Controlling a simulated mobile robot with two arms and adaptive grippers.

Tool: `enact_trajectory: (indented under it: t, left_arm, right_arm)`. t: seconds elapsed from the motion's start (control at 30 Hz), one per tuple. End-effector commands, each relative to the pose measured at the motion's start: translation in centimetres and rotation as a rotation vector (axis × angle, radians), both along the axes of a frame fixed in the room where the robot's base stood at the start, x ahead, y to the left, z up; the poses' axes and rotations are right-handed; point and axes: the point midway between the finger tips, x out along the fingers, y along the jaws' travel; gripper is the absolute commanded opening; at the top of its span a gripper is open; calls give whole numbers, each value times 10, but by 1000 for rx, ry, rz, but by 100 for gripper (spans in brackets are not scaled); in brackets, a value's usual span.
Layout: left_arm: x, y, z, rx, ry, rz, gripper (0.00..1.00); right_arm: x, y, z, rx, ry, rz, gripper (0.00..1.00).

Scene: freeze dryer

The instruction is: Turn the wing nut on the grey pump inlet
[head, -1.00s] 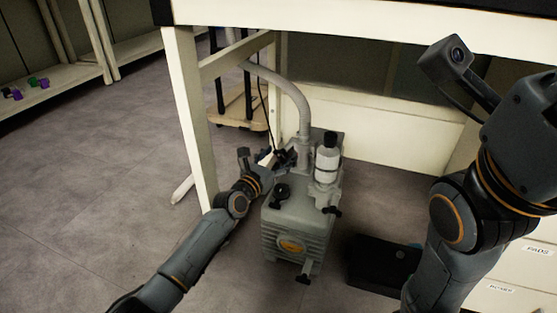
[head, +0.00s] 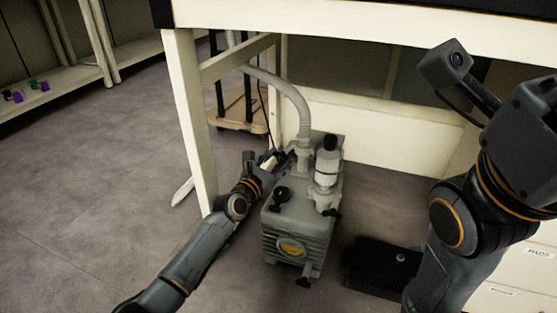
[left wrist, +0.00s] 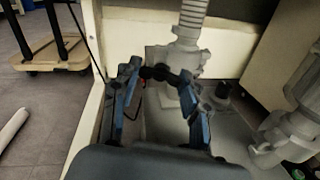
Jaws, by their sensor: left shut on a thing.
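The grey pump (head: 297,226) stands on the floor under the bench. Its inlet (head: 304,152) rises at the back, where a ribbed grey hose joins it; the inlet also shows in the left wrist view (left wrist: 186,58). The dark wing nut (left wrist: 160,73) sits at the left side of the inlet. My left gripper (head: 283,159) reaches the inlet from the left. In the left wrist view its blue-sided fingers (left wrist: 159,77) are shut on the wing nut, which is partly hidden between the fingertips. My right arm is raised at the right; its fingers are out of view.
A white bench leg (head: 191,125) stands close to my left forearm. A bottle-like filter (head: 326,165) and black knobs stand on the pump. A black box (head: 375,265) lies at its right. A wheeled trolley (head: 240,118) is behind.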

Motion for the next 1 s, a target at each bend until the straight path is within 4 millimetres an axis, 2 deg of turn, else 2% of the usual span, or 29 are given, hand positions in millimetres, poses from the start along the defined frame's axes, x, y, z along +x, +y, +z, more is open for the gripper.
enact_trajectory:
  t: [0.5,1.0]
  left_arm:
    - [0,0,0,307,-160,-1,13]
    - [0,0,0,386,-203,-1,13]
  right_arm:
    - [1,0,-3,0,1,-1,39]
    - [1,0,-3,0,2,-1,39]
